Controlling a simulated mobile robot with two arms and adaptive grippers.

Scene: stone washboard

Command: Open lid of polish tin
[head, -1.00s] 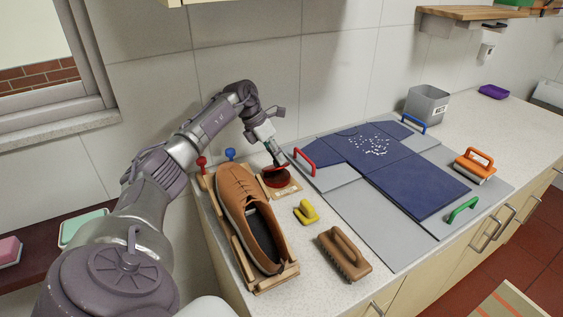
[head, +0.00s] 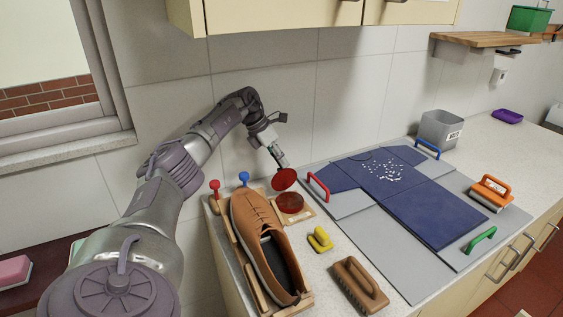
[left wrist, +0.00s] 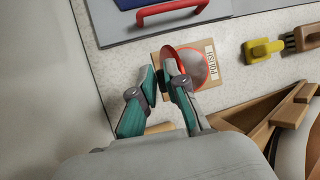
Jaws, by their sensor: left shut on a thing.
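The polish tin (head: 291,204) is a low round red tin on a small wooden board beside the shoe. In the left wrist view the tin (left wrist: 198,68) shows its round top next to a "POLISH" label. Its red lid (head: 284,180) is off the tin and tilted steeply, just above and behind it. In the left wrist view the lid (left wrist: 171,53) appears almost edge-on between the fingers. My left gripper (head: 279,164) is shut on the lid. The fingers also show in the left wrist view (left wrist: 161,80). My right gripper is not in view.
A brown shoe (head: 254,217) stands in a wooden holder left of the tin. A yellow-handled brush (head: 320,239) and a brown brush (head: 359,285) lie in front. A folding board with a blue garment (head: 405,196) and a red handle (head: 318,187) is to the right.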

